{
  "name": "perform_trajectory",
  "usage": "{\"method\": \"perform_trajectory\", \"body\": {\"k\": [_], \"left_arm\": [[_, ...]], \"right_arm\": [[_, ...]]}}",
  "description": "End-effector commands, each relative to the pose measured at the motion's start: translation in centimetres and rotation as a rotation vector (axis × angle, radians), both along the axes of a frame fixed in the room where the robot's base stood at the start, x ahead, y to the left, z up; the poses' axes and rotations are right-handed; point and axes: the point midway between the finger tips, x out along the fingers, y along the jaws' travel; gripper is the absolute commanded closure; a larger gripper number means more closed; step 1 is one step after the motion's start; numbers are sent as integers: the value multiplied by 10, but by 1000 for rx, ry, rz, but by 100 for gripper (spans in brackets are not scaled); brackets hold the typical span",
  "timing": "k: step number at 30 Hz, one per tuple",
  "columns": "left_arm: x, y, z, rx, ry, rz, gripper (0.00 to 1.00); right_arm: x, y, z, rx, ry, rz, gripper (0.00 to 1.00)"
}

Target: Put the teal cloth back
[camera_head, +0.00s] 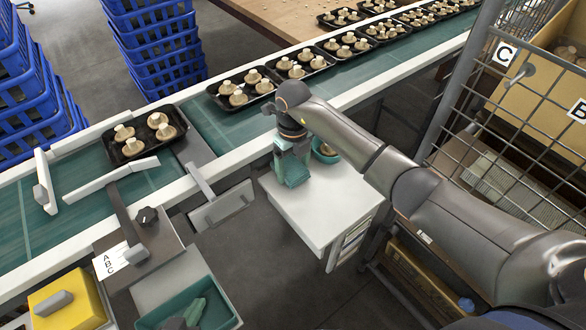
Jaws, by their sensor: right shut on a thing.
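My right gripper (292,148) points down over the white cabinet top, its arm reaching in from the right. It is shut on the teal cloth (293,169), which hangs below the jaws at or just above the cabinet top; I cannot tell whether it touches. The fingertips are mostly hidden by the wrist and the cloth. A teal bowl (318,156) with a mushroom in it stands just right of the cloth, partly behind it. My left gripper is not in view.
The white cabinet top (318,205) is clear in front. Behind it runs a green conveyor (213,124) with black mushroom trays (146,149). A teal bin (220,317) with a dark greenish item stands lower left. A wire-mesh rack (515,115) stands at right.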

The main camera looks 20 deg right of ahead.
Motion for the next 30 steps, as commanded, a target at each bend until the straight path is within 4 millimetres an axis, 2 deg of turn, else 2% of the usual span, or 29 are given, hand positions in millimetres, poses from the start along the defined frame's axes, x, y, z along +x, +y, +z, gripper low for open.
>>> {"method": "perform_trajectory", "body": {"k": [2, 13, 14, 15, 18, 19, 26, 30], "left_arm": [[0, 0, -1, 1, 0, -1, 100], [-4, 0, -6, 1, 7, -1, 100], [-5, 0, -5, 0, 8, 0, 100], [-6, 0, -5, 1, 10, 0, 100], [-7, 1, -6, 1, 12, 0, 100], [-7, 1, -6, 1, 12, 1, 100], [-7, 2, -5, 2, 11, 2, 100], [-6, 2, -1, 2, 9, 3, 100]], "right_arm": [[0, 0, -7, 1, -1, -1, 72], [0, 0, -12, 0, -2, 0, 72], [0, 0, -10, 0, -2, 0, 17], [0, 0, -10, 0, -2, 0, 12], [0, 0, -10, 1, -2, 0, 1], [0, 0, -10, 0, -1, 0, 0], [0, 0, -9, 0, -1, -1, 0], [1, 0, 2, 0, -4, -1, 0]]}}
